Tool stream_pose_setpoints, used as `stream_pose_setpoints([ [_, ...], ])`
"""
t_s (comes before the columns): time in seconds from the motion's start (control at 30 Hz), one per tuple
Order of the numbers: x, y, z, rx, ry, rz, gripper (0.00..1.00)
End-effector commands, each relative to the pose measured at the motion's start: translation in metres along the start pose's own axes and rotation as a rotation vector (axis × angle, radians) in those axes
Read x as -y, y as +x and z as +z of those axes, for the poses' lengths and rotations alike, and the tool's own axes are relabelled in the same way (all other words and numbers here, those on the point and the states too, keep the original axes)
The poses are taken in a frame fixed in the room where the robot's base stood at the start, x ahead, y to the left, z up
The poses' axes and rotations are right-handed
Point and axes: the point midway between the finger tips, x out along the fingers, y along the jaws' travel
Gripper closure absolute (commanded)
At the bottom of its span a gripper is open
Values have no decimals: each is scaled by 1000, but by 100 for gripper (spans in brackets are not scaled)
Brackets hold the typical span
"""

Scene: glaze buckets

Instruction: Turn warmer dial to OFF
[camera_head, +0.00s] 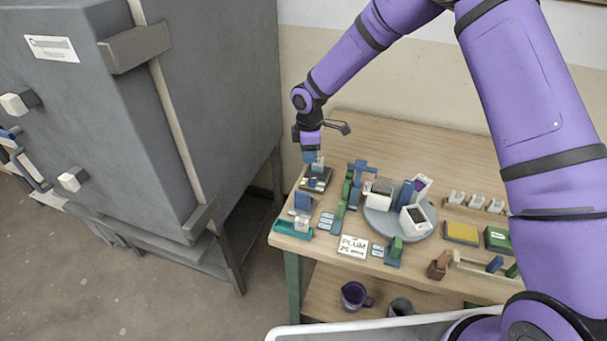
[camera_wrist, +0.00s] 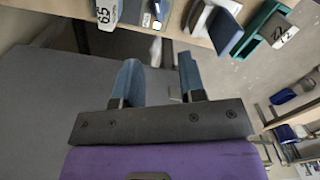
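My gripper (camera_head: 311,158) points down at the left back corner of the wooden table, over a small dark box (camera_head: 315,184) that may be the warmer. A small pale knob or post (camera_head: 318,166) stands on this box beside the blue fingertips; I cannot tell whether it is the dial or whether they touch it. In the wrist view my gripper (camera_wrist: 160,62) has its two blue fingers apart, with nothing held between them. The dial's setting is not readable.
A large grey kiln-like cabinet (camera_head: 225,90) stands close to the left of the table. Blue blocks, small tags and a "PLUM" card (camera_head: 353,246) lie near the front edge. A round grey turntable (camera_head: 424,231) with several blocks stands to the right. A purple jug (camera_head: 353,296) sits on the lower shelf.

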Motion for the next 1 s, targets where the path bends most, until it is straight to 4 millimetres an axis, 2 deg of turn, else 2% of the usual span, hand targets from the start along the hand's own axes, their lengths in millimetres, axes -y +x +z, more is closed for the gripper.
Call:
stream_pose_setpoints([
  [0.5,1,82,0,2,2,-3,63],
  [0.7,0,98,0,1,1,0,63],
  [1.0,0,101,0,1,2,0,63],
])
